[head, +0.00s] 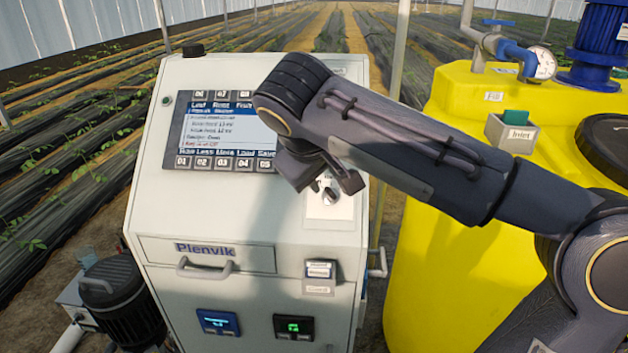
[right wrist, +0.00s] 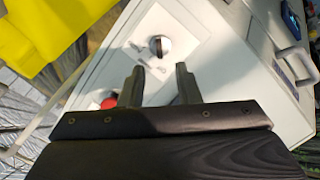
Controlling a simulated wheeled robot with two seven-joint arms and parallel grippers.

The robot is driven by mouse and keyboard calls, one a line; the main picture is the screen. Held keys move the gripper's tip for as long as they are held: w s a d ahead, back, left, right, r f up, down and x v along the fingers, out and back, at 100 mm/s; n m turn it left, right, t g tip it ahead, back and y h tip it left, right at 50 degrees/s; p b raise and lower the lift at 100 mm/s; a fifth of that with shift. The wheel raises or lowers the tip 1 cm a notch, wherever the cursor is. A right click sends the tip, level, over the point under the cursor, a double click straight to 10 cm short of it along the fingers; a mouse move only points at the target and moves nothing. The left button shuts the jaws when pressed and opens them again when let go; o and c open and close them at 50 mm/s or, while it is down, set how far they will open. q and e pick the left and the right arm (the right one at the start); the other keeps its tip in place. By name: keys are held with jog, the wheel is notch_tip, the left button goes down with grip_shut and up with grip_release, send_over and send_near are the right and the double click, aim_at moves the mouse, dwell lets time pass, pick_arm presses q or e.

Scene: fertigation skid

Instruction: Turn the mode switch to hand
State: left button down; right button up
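The mode switch (head: 329,197) is a small dark and light rotary knob on a white plate at the right of the cabinet's front, partly hidden by my gripper in the head view. In the right wrist view the switch (right wrist: 159,46) shows as a round knob with a dark half, just beyond the fingertips. My right gripper (head: 326,182) is open and empty, its two fingers spread on either side of the line to the knob. The right wrist view also shows the open fingers (right wrist: 159,68), apart from the knob. The plate's lettering is too small to read. My left gripper is not in view.
The cabinet (head: 165,215) has a screen (head: 226,132) with button rows, a drawer handle (head: 205,268) and two small displays below. A red button (right wrist: 110,103) lies near the left finger in the right wrist view. A yellow tank (head: 440,250) stands to the right.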

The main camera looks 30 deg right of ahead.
aim_at(330, 191)
jog(key=x, duration=0.6)
jog(key=shift+w+d+f, duration=0.1)
jog(key=shift+d+f, duration=0.1)
jog(key=shift+f, duration=0.1)
grip_shut()
